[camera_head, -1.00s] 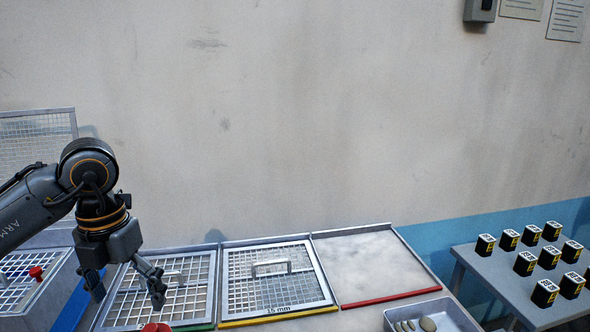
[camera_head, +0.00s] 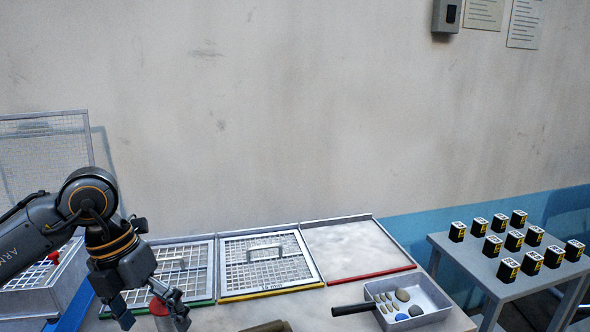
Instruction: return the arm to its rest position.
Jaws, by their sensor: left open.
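My left arm comes in from the left. Its gripper (camera_head: 154,314) points down at the bottom left, with its fingers apart. A red-topped object (camera_head: 159,305) shows between the fingers; I cannot tell whether they touch it. Its lower part is cut off or hidden. My right gripper is not in view.
Sieve frames stand along the wall: one with a green front edge (camera_head: 200,303), one with yellow (camera_head: 271,291), and a red-edged bay (camera_head: 372,276). A tray (camera_head: 436,297) holds several stones. A grey side table (camera_head: 478,264) bears several black blocks. A mesh-covered box stands far left.

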